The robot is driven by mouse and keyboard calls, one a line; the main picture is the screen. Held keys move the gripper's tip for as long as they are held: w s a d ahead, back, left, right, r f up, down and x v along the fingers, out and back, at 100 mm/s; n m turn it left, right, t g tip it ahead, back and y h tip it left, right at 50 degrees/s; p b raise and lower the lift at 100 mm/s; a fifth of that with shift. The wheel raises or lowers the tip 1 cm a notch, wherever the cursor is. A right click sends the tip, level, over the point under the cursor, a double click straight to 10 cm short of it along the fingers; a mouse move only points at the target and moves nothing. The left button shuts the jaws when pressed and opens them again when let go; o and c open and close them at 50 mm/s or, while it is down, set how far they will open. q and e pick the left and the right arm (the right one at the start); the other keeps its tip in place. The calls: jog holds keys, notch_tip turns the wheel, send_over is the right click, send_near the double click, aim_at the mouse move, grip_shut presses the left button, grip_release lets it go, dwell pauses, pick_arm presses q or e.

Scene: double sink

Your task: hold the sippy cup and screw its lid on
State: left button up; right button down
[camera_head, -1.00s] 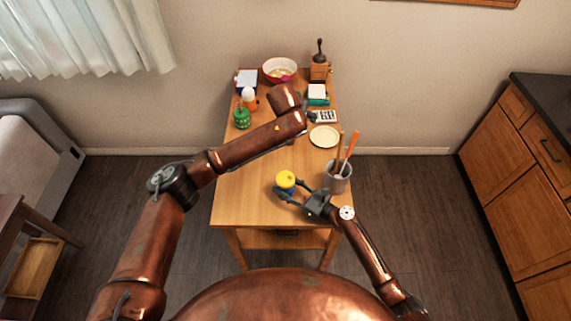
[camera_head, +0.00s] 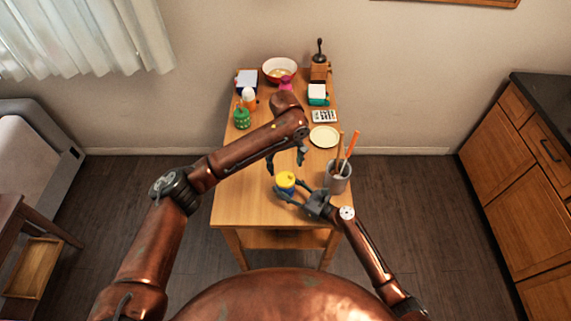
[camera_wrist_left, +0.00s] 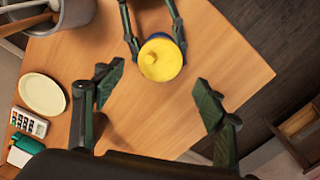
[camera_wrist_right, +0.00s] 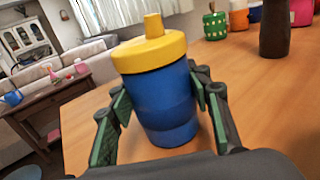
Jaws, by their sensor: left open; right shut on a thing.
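The sippy cup (camera_wrist_right: 165,112) is blue and stands upright on the table near its front. Its yellow lid (camera_wrist_right: 150,52), with a short spout, sits on top of the cup; I cannot tell how tightly. The lid also shows in the head view (camera_head: 286,179) and the left wrist view (camera_wrist_left: 160,60). My right gripper (camera_head: 287,193) is shut on the cup's body, one finger on each side. My left gripper (camera_head: 287,160) is open and empty, pointing down above the table just behind the cup. In the left wrist view its fingers (camera_wrist_left: 157,90) are spread wide, with the lid beyond them.
A grey utensil holder (camera_head: 338,178) stands right of the cup, close to my right gripper. A plate (camera_head: 323,136), a calculator (camera_head: 324,116), a green jar (camera_head: 241,117) and a red bowl (camera_head: 279,70) lie farther back. The table's left front is clear.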

aim_at(285, 178)
pick_arm(q)
jog(key=shift+f, duration=4)
jog(key=c, duration=1.2)
jog(key=m, duration=0.6)
jog(key=shift+m, duration=0.4)
jog(key=m, duration=1.1)
jog(key=shift+m, duration=0.4)
jog(key=m, duration=0.7)
jog(key=o, duration=1.3)
jog(key=shift+o, duration=0.2)
